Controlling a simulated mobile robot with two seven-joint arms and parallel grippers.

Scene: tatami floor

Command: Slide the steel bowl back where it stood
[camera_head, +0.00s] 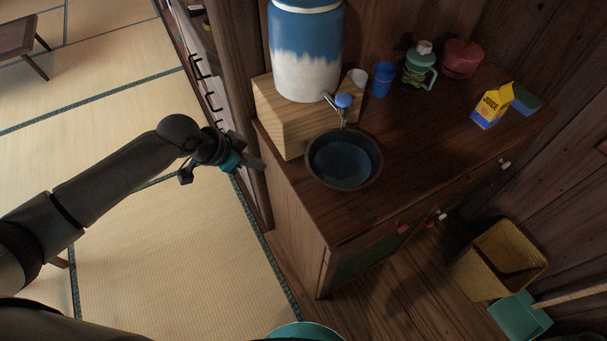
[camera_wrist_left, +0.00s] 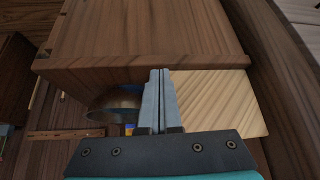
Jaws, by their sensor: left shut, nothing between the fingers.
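The steel bowl (camera_head: 344,160) stands upright on the dark wooden cabinet top (camera_head: 420,165), near its left end. It is dark and round, with a bluish inside. It is below the tap (camera_head: 343,102) of the blue and white water jar (camera_head: 307,50). My left gripper (camera_head: 262,165) is shut and empty, to the left of the bowl and apart from it, by the cabinet's left end. In the left wrist view the shut fingers (camera_wrist_left: 160,76) point toward the cabinet, with the bowl (camera_wrist_left: 114,103) to their left. My right gripper is out of view.
The jar stands on a light wooden block (camera_head: 282,118) behind the bowl. A blue cup (camera_head: 382,80), green jug (camera_head: 418,68), red pot (camera_head: 461,60) and juice carton (camera_head: 492,106) stand further back. The cabinet top right of the bowl is clear.

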